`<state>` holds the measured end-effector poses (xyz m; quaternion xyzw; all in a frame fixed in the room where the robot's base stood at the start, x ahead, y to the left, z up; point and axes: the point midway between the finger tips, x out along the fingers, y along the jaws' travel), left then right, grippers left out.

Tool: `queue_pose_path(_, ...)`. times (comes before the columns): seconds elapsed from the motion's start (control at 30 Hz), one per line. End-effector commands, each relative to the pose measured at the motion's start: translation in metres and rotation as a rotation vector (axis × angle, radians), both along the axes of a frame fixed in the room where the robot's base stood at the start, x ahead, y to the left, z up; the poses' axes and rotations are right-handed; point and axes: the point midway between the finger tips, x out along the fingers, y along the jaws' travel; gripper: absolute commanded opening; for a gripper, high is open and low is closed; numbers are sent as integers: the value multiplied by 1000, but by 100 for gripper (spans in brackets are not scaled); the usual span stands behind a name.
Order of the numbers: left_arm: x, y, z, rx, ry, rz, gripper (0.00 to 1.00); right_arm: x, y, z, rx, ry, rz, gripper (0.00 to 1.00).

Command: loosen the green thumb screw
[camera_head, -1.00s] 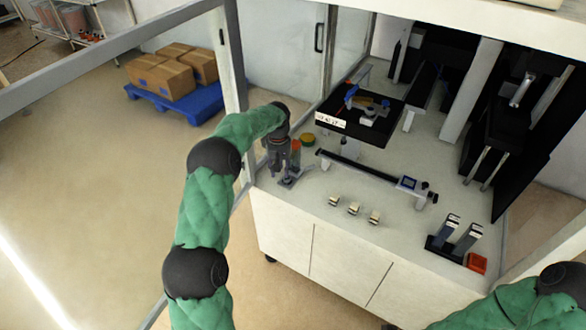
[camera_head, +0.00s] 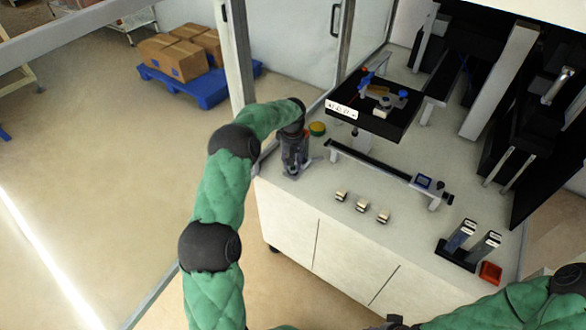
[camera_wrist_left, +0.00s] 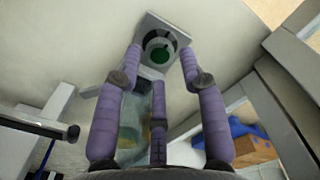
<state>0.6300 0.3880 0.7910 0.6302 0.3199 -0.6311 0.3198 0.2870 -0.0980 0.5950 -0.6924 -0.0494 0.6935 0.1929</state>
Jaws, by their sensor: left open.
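The green thumb screw (camera_wrist_left: 162,52) shows in the left wrist view as a round green knob in a dark ring on a grey block (camera_wrist_left: 178,38). My left gripper (camera_wrist_left: 160,62) has its purple fingers spread apart around the line to the knob. I cannot tell whether any finger touches it. In the head view my left gripper (camera_head: 293,165) points down at the near left corner of the white cabinet top and hides the screw. My right arm (camera_head: 520,305) enters at the bottom right; its gripper is not clearly seen.
A yellow-green round item (camera_head: 317,128) stands just behind the left gripper. A rail (camera_head: 375,163) and several small blocks (camera_head: 361,205) are to its right. A black tray (camera_head: 375,105) is behind. A glass-panel post (camera_head: 238,60) stands close to my left arm.

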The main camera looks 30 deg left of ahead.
Motion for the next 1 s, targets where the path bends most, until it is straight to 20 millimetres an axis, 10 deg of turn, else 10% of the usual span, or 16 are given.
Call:
queue_pose_path(0.57, 0, 0, -24, 0, -1, 0, 41, 0, 0, -9, 0, -1, 0, 35)
queue_pose_path(0.7, 0, 0, -24, 0, -1, -1, 1, 0, 0, -9, 0, -1, 0, 35)
queue_pose_path(1.0, 0, 0, -24, 1, -1, 14, 0, 0, 0, -7, 0, 0, 0, 35)
